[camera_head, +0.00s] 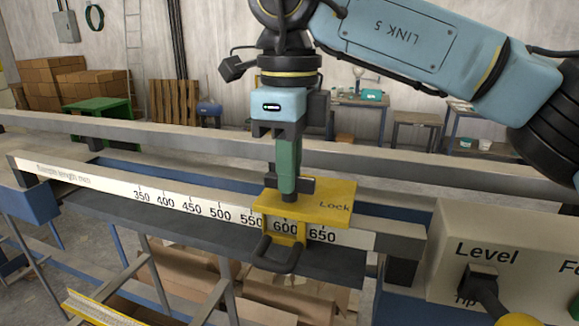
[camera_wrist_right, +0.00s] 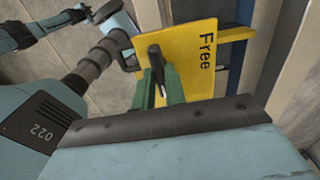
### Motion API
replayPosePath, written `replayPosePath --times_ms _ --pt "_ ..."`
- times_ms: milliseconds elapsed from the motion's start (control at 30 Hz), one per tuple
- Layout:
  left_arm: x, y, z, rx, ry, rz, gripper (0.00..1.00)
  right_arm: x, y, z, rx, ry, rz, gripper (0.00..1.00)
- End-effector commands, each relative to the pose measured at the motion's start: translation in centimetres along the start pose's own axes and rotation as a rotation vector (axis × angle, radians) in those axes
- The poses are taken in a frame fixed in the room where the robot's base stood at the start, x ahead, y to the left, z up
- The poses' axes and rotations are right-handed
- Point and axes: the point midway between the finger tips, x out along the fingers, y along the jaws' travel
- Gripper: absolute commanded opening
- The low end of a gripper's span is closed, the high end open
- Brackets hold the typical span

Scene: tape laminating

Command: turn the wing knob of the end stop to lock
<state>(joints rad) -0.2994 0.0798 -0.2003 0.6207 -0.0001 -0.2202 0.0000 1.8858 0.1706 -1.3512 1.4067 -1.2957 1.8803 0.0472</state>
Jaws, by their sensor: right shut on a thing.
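The yellow end stop (camera_head: 325,193) sits on the length scale rail, over the 600 mark, with the word "Lock" on its top right. A dark wing knob (camera_head: 303,186) stands on its top. My right gripper (camera_head: 289,188) points straight down from above, its green fingers shut on the knob. In the right wrist view the knob (camera_wrist_right: 155,54) shows between the green fingers (camera_wrist_right: 160,82), and the yellow plate (camera_wrist_right: 190,50) carries the word "Free". The fingers partly hide the knob. My left gripper is not in view.
The white scale (camera_head: 160,200) runs along the rail to the left. A grey handle (camera_head: 276,255) hangs at the stop's front. A control panel (camera_head: 500,245) marked "Level" stands close at the right. Cardboard (camera_head: 290,295) lies below the rail.

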Motion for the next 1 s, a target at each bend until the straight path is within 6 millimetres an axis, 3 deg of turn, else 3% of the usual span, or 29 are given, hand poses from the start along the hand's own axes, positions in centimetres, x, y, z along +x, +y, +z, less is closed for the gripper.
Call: replayPosePath --times_ms 533,567,700,1000 --pt "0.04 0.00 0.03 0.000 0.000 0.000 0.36 -0.13 -0.04 -0.02 0.029 -0.001 -0.001 0.00" --pt "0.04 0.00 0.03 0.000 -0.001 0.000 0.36 -0.13 -0.04 -0.02 0.029 -0.001 -0.001 0.14" --pt "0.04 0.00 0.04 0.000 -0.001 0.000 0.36 -0.10 -0.03 -0.02 0.027 -0.001 -0.001 0.32" --pt "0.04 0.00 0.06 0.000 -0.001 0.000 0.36 -0.11 -0.02 -0.01 0.026 0.000 0.000 0.35"
